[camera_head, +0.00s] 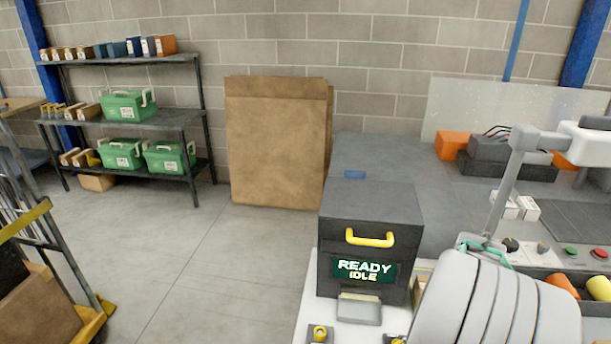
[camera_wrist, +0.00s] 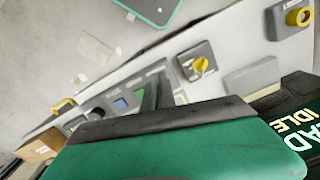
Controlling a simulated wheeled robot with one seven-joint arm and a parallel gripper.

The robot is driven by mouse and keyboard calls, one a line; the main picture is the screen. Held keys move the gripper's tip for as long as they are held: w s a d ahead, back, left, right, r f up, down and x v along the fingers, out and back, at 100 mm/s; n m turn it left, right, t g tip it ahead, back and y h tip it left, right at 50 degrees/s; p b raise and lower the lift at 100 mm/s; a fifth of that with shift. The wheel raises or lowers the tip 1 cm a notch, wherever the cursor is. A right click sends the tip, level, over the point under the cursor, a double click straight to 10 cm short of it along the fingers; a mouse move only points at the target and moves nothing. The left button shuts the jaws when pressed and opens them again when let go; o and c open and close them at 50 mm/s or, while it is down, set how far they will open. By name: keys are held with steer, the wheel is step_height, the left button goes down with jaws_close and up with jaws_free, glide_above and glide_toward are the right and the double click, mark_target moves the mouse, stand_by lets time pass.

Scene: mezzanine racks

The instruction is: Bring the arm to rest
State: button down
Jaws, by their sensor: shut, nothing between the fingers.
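My arm (camera_head: 490,310) shows as large light-grey rounded links at the lower right of the head view, over the front of the workbench. My gripper's fingers are not clearly seen there. In the wrist view my gripper (camera_wrist: 160,88) shows as narrow dark fingers, close together and empty, beyond a dark band and a green housing at the bottom. The fingers stand over a pale panel with yellow knobs and a blue button. I cannot tell whether they touch it.
A dark box reading READY IDLE (camera_head: 365,270), with a yellow handle, stands beside my arm. The grey bench (camera_head: 375,155) carries orange bins and controls. A tall brown carton (camera_head: 275,150) and a shelf rack (camera_head: 140,120) stand by the wall. The floor at left centre is clear.

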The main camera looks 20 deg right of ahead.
steer(key=w+a+r+n+t, duration=0.1)
steer(key=w+a+r+n, duration=0.2)
steer(key=a, duration=0.7)
steer(key=w+a+r+n+t, duration=0.2)
steer(key=a+r, duration=0.3)
steer(key=a, duration=0.5)
steer(key=w+a+r+n+t, duration=0.1)
steer(key=w+a+r+n, duration=0.3)
steer(key=a, duration=0.5)
steer(key=shift+a+r+t, duration=0.3)
steer(key=shift+a, duration=0.1)
steer(key=shift+w+d, duration=0.1)
steer(key=shift+d, duration=0.05)
